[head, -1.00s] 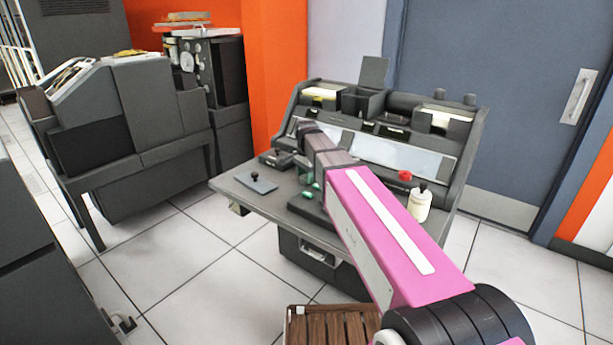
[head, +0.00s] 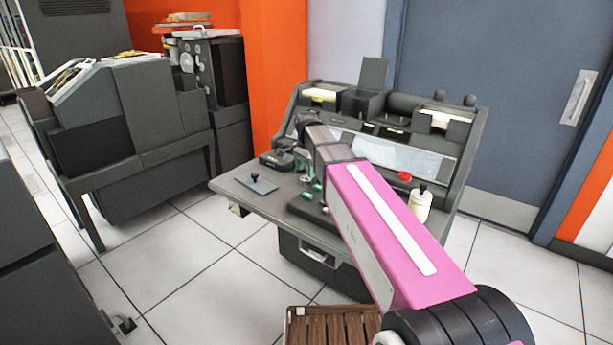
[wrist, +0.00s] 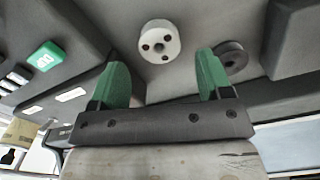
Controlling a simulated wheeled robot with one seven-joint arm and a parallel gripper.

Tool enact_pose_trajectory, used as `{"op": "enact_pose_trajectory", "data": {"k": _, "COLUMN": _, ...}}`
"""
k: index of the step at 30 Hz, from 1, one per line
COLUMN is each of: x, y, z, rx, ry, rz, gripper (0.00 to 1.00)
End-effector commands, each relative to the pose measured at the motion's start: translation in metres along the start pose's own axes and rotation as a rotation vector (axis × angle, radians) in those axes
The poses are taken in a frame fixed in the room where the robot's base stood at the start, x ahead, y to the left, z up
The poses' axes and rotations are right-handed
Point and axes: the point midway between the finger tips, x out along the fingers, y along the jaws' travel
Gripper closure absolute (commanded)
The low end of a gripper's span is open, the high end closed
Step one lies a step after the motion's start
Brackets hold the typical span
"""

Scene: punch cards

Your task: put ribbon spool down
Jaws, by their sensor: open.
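A pale round disc with three dark holes, which looks like the ribbon spool (wrist: 159,42), rests on a dark grey surface in the wrist view. My gripper (wrist: 162,79) is open, with its two green fingers spread wide and nothing between them. The disc lies beyond the fingertips, in line with the gap, and appears apart from both. A smaller dark round piece (wrist: 231,57) sits just past the right finger. In the head view my gripper is over the grey desk (head: 240,192), and my arm hides the spool there.
A green block (wrist: 45,57) is at the left of the wrist view. On the desk are a flat plate with a knob (head: 256,184), a red round thing (head: 405,176) and a white bottle (head: 419,206). A raised console (head: 390,155) backs the desk. A slatted wooden seat (head: 335,327) stands in front.

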Motion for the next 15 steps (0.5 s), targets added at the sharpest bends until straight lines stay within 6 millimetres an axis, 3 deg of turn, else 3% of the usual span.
{"op": "enact_pose_trajectory", "data": {"k": 6, "x": -0.04, "y": -0.001, "z": 0.0, "rx": 0.0, "ry": 0.001, "rz": -0.002, "gripper": 0.28}}
{"op": "enact_pose_trajectory", "data": {"k": 15, "x": -0.078, "y": -0.001, "z": 0.0, "rx": 0.0, "ry": 0.001, "rz": -0.001, "gripper": 0.28}}
